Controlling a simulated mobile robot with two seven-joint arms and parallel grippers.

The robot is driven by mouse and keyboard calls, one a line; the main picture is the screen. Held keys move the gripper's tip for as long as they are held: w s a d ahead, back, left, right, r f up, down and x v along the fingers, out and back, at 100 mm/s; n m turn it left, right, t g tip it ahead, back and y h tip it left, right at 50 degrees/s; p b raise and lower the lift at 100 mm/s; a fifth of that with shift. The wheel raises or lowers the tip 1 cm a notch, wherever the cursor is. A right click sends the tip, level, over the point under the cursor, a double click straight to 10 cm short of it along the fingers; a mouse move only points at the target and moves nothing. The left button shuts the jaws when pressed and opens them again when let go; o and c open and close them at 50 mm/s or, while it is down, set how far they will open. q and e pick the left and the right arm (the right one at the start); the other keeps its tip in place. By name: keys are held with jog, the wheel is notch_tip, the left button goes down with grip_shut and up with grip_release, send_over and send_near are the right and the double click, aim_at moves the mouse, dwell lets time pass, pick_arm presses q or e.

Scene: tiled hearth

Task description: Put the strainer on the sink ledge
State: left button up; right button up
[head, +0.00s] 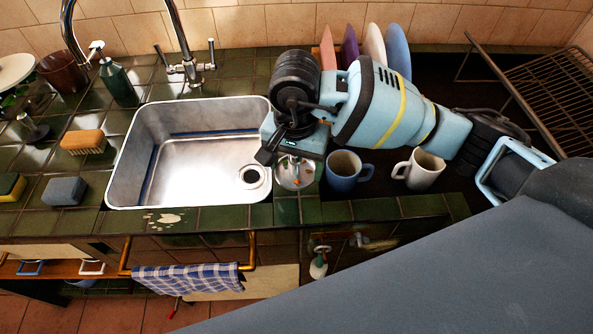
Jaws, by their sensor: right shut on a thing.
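The strainer (294,175) is a round, shiny metal piece with small orange and green bits in it. It shows just below my right gripper (287,157), beside the right rim of the sink (190,172). My right gripper is shut on it, and its jaws and wrist hide the strainer's upper part. I cannot tell whether the strainer touches the green-tiled sink ledge (285,212) or hangs just above it. The drain hole (252,176) in the basin's right side is uncovered. My left gripper is not in view.
A blue mug (344,172) and a white mug (424,170) stand close right of the strainer. Upright plates (398,50) and a wire rack (555,95) are behind. A faucet (188,68) rises behind the sink. A brush (84,141) and sponges (65,191) lie left.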

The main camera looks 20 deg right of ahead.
aim_at(296, 172)
jog(key=shift+f, duration=1.75)
jog(key=shift+f, duration=0.15)
jog(key=o, duration=1.1)
notch_tip(296, 172, up, 12)
jog(key=shift+r, duration=0.15)
